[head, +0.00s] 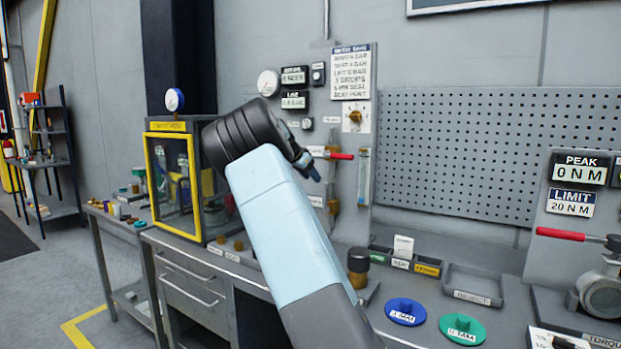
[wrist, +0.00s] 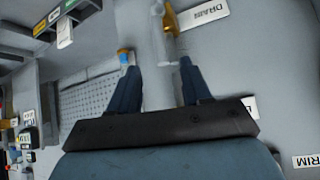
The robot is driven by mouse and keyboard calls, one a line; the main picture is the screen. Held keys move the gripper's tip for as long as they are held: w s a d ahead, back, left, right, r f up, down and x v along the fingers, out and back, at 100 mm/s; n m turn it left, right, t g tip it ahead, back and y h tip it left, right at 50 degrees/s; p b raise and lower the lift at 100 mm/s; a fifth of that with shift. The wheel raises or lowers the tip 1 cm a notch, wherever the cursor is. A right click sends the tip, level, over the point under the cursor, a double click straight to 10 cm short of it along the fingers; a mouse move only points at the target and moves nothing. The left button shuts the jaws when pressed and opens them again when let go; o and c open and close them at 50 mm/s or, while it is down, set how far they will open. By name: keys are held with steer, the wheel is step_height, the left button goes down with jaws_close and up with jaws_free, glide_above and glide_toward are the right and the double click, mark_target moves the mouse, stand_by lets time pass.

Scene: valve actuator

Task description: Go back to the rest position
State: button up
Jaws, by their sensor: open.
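My gripper (head: 308,168) is raised in front of the wall panel in the head view, at the end of my pale blue arm, which partly hides it. In the wrist view my gripper (wrist: 156,68) has its two dark blue fingers spread apart, with nothing held between them. A brass fitting (wrist: 170,20) on a clear tube shows near the right fingertip, beside a DRAIN label (wrist: 208,14). I cannot tell whether the finger touches it.
A yellow-framed cabinet (head: 160,150) stands left of my arm. A red-handled valve (head: 340,156) and gauges are on the panel. On the bench are a blue disc (head: 405,311), a green disc (head: 463,329) and a grey tray (head: 473,284). A pegboard (head: 480,145) is behind.

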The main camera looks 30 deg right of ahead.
steer(key=shift+d, duration=0.1)
steer(key=s+a+r+n+y, duration=0.1)
steer(key=s+a+n+y, duration=0.2)
steer(key=s, duration=0.7)
steer(key=s+a+r+n+t+y, duration=0.15)
steer(key=s+a, duration=0.35)
steer(key=s, duration=0.5)
steer(key=s+a+n+y, duration=0.3)
steer(key=s+a, duration=0.1)
steer(key=s, duration=0.7)
steer(key=s+a+f+n, duration=0.3)
steer(key=s+a, duration=0.3)
steer(key=s, duration=0.5)
steer(key=s+a+f+n, duration=0.3)
steer(key=s+a+n, duration=0.1)
steer(key=s, duration=0.7)
steer(key=shift+s+a+t+y, duration=0.35)
steer(key=shift+a+t, duration=0.1)
steer(key=shift+a, duration=0.4)
